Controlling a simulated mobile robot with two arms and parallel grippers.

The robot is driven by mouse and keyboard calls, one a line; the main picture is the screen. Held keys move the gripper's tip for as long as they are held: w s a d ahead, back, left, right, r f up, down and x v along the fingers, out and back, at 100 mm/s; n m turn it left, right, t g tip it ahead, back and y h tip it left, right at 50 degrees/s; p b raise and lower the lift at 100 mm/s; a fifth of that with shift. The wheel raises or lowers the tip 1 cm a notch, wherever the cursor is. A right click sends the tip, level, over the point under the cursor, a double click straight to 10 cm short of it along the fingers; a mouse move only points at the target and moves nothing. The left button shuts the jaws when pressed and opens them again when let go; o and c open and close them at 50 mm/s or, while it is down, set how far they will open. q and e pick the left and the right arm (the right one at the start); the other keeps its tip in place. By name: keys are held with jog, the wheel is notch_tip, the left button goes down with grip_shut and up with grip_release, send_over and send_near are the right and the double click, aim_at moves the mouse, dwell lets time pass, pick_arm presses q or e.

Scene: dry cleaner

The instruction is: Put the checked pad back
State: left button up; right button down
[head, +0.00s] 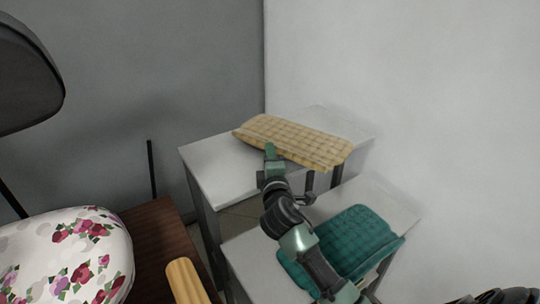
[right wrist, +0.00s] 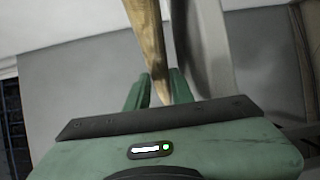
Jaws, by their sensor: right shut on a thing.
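A yellow checked pad (head: 295,139) is over the top of the far white table (head: 215,168) in the head view, reaching past its front right edge. I cannot tell whether it rests on the top or is held just above it. My right gripper (head: 270,151) is at the pad's near left edge. In the right wrist view the pad (right wrist: 149,45) shows edge-on as a tan strip between the green fingers (right wrist: 158,88), which are shut on it. A teal checked pad (head: 352,243) lies on the nearer white table (head: 385,200), partly behind my right arm. My left gripper is out of view.
A white floral cushion (head: 70,255) lies at the lower left, beside a dark red-brown wooden surface (head: 160,235). A light wooden piece (head: 186,282) stands at the bottom. Walls close in behind and to the right of the tables.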

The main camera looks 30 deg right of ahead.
jog(key=shift+f, duration=0.55)
jog(key=c, duration=1.2)
grip_release()
jog(key=shift+f, duration=0.2)
jog(key=shift+r, duration=0.1)
jog(key=shift+r, duration=0.4)
jog(key=v, duration=1.2)
jog(key=shift+r, duration=0.35)
